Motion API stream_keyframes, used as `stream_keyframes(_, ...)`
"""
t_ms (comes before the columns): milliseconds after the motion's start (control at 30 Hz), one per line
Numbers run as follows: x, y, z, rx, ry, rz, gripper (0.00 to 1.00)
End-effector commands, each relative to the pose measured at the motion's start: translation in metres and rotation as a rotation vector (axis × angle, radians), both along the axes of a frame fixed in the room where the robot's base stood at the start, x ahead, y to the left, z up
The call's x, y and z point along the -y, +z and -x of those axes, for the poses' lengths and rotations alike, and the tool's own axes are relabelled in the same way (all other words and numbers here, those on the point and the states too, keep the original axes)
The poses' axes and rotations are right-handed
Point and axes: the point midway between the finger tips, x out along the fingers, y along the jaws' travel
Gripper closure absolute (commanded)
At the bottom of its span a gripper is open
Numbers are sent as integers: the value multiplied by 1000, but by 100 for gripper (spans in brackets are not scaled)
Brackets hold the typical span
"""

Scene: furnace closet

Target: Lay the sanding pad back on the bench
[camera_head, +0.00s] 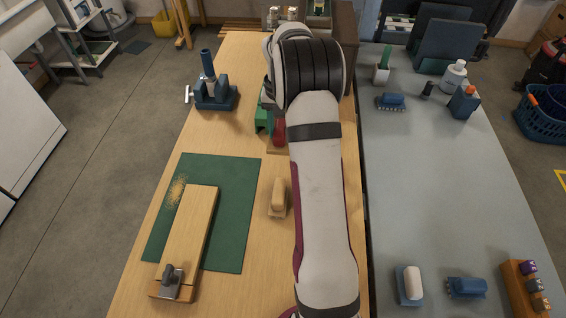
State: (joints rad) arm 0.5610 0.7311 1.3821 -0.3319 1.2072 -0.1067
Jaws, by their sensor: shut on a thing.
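The wooden bench (232,150) runs away from me down the middle of the view. A small tan block with a rounded grip on a pale base (278,197) lies on it, just left of my arm; I cannot tell whether it is the sanding pad. My arm reaches forward over the bench's right side and bends down at the far part. My gripper is hidden behind my own arm, and so is anything in it. A red part (279,131) and a green part (262,118) show beside the bend; what they belong to is unclear.
A green mat (236,225) carries a clamped board (193,232) and sawdust. A blue vise (214,95) stands farther left. The grey table (436,190) at right holds brushes, bottles and a white-topped block (409,284); its middle is clear.

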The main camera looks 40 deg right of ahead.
Motion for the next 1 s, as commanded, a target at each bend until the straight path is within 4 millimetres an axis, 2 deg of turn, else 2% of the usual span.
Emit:
stream_keyframes(100, 9, -18, 5, -4, 0, -3, 100)
stream_keyframes(233, 9, -50, 5, -4, 0, -3, 100)
stream_keyframes(533, 9, -98, 4, -4, 0, -1, 100)
stream_keyframes(867, 9, -103, 4, -1, -1, 0, 100)
stream_keyframes(900, 9, -103, 4, -1, -1, 0, 55)
stream_keyframes(1000, 9, -103, 4, -1, -1, 0, 37)
